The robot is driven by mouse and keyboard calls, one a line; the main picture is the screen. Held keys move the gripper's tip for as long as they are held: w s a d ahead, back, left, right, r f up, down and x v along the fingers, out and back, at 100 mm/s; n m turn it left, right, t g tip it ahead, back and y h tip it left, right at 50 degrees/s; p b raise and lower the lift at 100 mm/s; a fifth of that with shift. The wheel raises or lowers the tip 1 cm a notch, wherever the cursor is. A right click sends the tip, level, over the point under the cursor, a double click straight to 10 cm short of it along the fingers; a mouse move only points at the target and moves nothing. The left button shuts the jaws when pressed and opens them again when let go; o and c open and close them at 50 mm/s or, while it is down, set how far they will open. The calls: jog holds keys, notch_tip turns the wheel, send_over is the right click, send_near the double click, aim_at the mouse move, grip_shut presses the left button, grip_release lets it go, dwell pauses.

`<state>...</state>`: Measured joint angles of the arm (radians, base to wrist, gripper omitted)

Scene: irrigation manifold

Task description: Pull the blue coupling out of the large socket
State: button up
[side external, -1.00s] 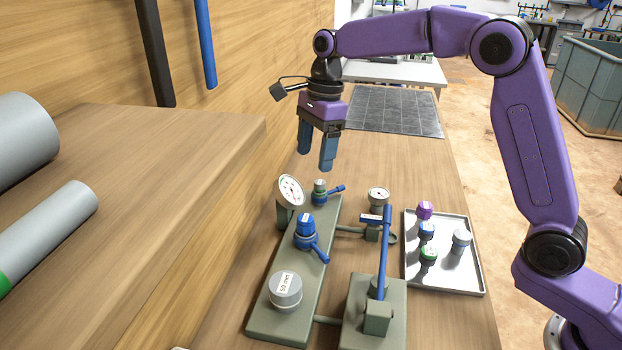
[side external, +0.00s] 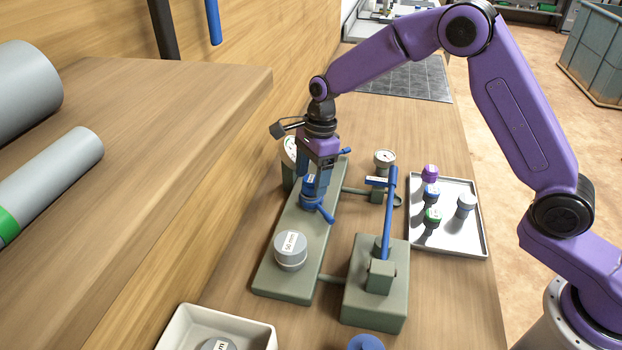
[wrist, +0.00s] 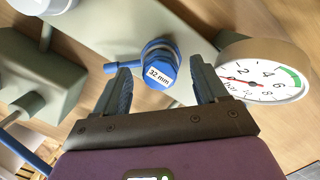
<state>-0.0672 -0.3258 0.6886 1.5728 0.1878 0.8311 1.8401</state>
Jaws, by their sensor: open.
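The blue coupling (side external: 310,197), labelled 32 mm in the wrist view (wrist: 160,72), stands upright in the middle position of the grey-green manifold block (side external: 279,280). A blue lever (side external: 326,215) sticks out beside it. My gripper (side external: 316,188) points down over the coupling and partly hides it in the side view. In the wrist view my gripper (wrist: 160,78) is open, with one finger on each side of the coupling and gaps showing. I cannot tell how deep the fingers reach. The socket under the coupling is hidden.
A grey 50 mm cap (side external: 290,251) sits at the block's near end. A pressure gauge (wrist: 264,73) stands close to one finger. A tall blue handle (side external: 389,215) rises from a second block (side external: 375,307). A tray (side external: 458,243) with several couplings is at right; a white bin (side external: 262,335) is in front.

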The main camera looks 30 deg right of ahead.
aim_at(307, 180)
jog(key=shift+a+f, duration=0.1)
jog(key=shift+f, duration=0.6)
jog(key=shift+c, duration=0.3)
jog(key=c, duration=1.2)
jog(key=shift+o, duration=0.2)
jog(key=shift+r, duration=0.1)
jog(key=shift+r, duration=3)
jog(key=shift+r, duration=2)
